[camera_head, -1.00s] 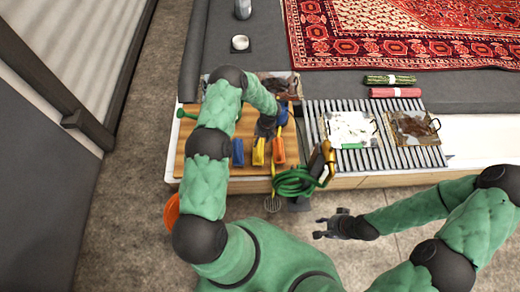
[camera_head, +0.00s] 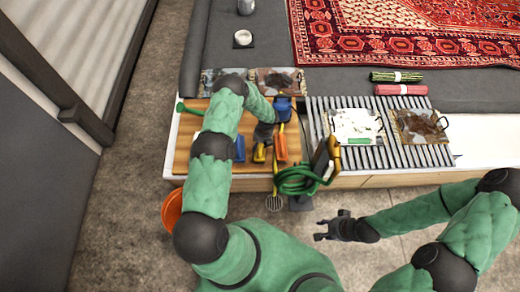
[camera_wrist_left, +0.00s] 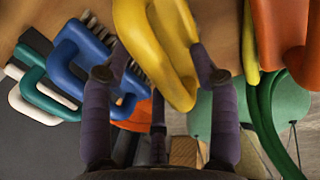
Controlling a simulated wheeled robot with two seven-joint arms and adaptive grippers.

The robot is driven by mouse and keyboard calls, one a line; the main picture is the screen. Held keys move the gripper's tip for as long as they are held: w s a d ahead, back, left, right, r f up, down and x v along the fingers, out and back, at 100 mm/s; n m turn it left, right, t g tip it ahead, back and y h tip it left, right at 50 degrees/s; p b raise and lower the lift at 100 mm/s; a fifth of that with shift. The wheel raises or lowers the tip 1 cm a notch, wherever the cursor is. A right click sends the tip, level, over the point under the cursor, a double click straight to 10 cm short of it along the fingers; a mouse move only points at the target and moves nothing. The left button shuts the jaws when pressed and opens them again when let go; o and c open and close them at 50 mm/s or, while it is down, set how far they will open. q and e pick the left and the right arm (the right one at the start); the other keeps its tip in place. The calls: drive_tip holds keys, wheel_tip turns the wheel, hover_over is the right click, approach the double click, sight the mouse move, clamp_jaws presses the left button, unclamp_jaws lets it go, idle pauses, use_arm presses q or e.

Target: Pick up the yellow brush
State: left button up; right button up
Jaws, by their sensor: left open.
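The yellow brush (camera_head: 259,153) lies on the wooden board between a blue brush (camera_head: 239,149) and an orange one (camera_head: 281,148). My left gripper (camera_head: 262,142) is over it and hides its upper part in the head view. In the left wrist view the yellow brush (camera_wrist_left: 167,40) shows its loop handle between the two spread fingers of my open left gripper (camera_wrist_left: 160,76). I cannot tell whether either finger touches it. My right gripper (camera_head: 322,230) is empty, with its fingers apart, in front of the counter and away from the brushes.
A coiled green hose (camera_head: 297,181) hangs at the counter's front edge. A slatted rack (camera_head: 377,157) holds two boards. An orange bucket (camera_head: 171,208) is below.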

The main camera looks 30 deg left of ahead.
use_arm(q)
drive_tip(key=shift+c, duration=0.3)
clamp_jaws()
drive_tip(key=shift+r, duration=0.1)
wheel_tip(320, 180, up, 10)
drive_tip(key=p, duration=0.4)
